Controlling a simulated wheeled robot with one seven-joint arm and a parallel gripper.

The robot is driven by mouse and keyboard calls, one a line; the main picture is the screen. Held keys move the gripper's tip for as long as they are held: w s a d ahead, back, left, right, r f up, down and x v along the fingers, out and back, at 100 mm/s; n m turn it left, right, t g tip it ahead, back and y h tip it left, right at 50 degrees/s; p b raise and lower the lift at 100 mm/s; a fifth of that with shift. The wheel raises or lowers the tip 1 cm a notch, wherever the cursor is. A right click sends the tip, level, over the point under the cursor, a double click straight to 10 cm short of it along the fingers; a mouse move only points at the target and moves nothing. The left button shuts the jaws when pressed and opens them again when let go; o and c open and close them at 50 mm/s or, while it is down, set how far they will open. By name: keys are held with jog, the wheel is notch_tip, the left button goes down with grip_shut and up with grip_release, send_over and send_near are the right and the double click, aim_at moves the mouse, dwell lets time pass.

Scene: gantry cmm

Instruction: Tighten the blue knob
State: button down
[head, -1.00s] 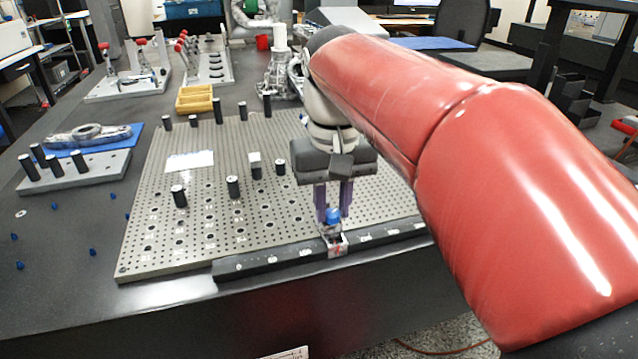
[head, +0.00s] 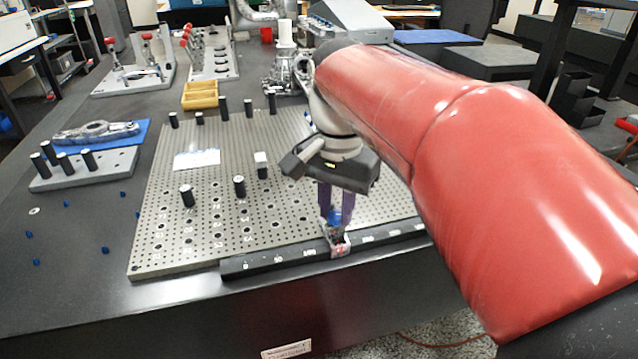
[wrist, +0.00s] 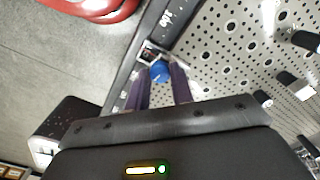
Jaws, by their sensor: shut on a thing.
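The blue knob (head: 334,217) sits on a small silver and red block (head: 339,243) at the front rail of the perforated plate. In the wrist view the knob (wrist: 160,71) shows between the ends of the two purple fingers. My gripper (head: 335,215) points down over the rail, with its fingers closed on the sides of the knob. In the wrist view my gripper (wrist: 161,80) partly hides the block below. The exact finger contact is small and hard to make out.
The perforated plate (head: 200,240) carries several black posts, the nearest (head: 187,196) left of my gripper. A dark numbered rail (head: 280,262) runs along its front edge. A yellow tray (head: 200,95) stands behind. Small blue pieces (head: 105,250) lie on the table at left.

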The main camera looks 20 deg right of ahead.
aim_at(336, 214)
dwell(0.4)
jog(key=c, duration=1.2)
grip_release()
jog(key=shift+r, duration=0.1)
jog(key=shift+r, duration=3.85)
